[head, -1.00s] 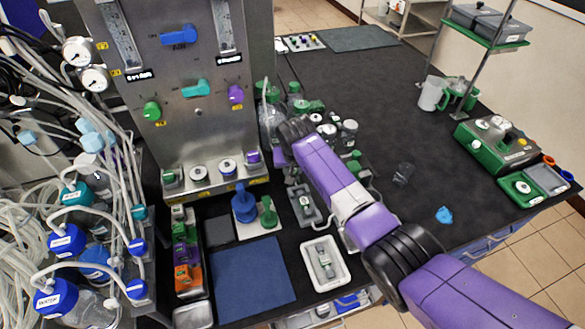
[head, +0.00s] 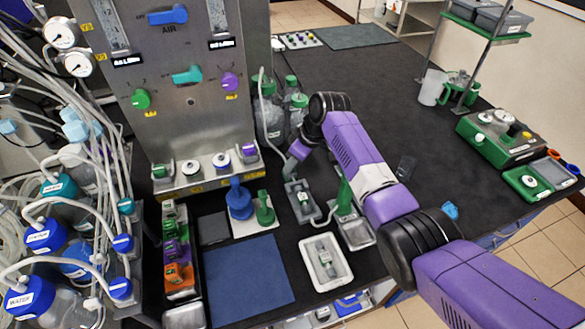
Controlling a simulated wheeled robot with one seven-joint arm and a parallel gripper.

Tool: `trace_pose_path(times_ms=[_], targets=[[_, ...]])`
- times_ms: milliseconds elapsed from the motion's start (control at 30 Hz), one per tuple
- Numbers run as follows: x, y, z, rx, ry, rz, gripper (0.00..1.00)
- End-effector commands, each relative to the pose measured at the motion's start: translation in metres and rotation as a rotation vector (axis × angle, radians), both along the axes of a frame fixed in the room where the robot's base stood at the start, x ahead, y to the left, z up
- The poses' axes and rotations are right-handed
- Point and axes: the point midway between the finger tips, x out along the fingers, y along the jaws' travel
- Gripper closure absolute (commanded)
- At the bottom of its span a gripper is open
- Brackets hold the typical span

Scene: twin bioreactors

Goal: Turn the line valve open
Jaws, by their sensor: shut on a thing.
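The line valve (head: 304,208) appears to be the grey fitting with a small green and white label, set in a shallow grey holder on the dark bench, in the middle of the head view. My gripper (head: 290,170) reaches down to the far end of this fitting and is shut on it, at what seems to be its handle. The fingertips are small and partly hidden by my wrist, so the exact grip and the handle's angle cannot be told.
A white tray (head: 346,277) with a similar fitting lies nearer. A green cone-shaped piece (head: 345,196) stands close to the right. Bottles (head: 270,122) crowd behind my wrist. The steel panel (head: 190,125) rises at left.

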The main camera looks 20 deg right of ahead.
Motion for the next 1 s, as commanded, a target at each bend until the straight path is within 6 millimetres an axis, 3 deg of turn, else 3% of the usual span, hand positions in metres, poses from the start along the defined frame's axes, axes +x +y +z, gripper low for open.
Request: trace_pose_path(times_ms=[500,1000], targets=[[0.0038,-0.0028,-0.004,-0.001,0.0,0.391,1.0],[0.0041,-0.0031,-0.0005,-0.002,0.001,0.498,1.0]])
